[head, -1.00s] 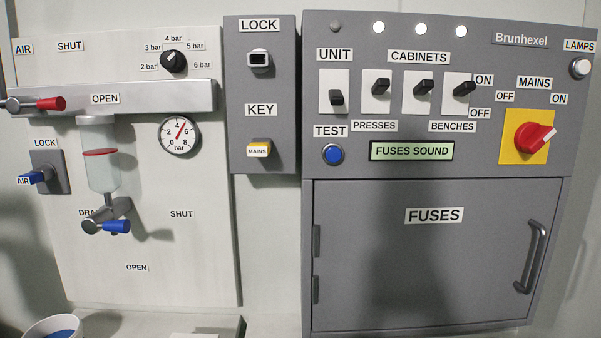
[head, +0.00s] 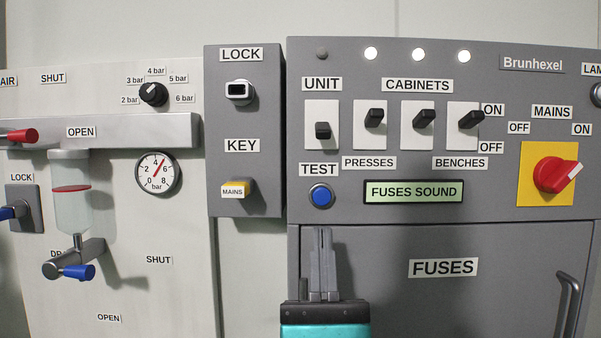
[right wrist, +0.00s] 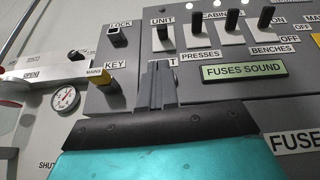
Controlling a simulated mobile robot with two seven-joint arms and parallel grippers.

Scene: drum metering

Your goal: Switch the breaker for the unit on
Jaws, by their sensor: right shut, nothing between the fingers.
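The unit breaker (head: 322,130) is a black toggle on a white plate under the UNIT label, with its lever down. The lamp above it (head: 322,53) is dark. The unit breaker also shows in the right wrist view (right wrist: 166,38), above the fingertips. My right gripper (head: 323,234) is shut and empty, fingers pointing up, below the blue test button (head: 321,196) and apart from the breaker in the head view. In the right wrist view the gripper (right wrist: 158,66) covers the test button and part of its label. My left gripper is not in view.
Three cabinet breakers (head: 423,118) stand to the right with levers up and lit lamps above. The display (head: 413,191) reads FUSES SOUND. The red mains switch (head: 555,174) points to ON. The key box (head: 245,130) projects at the left.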

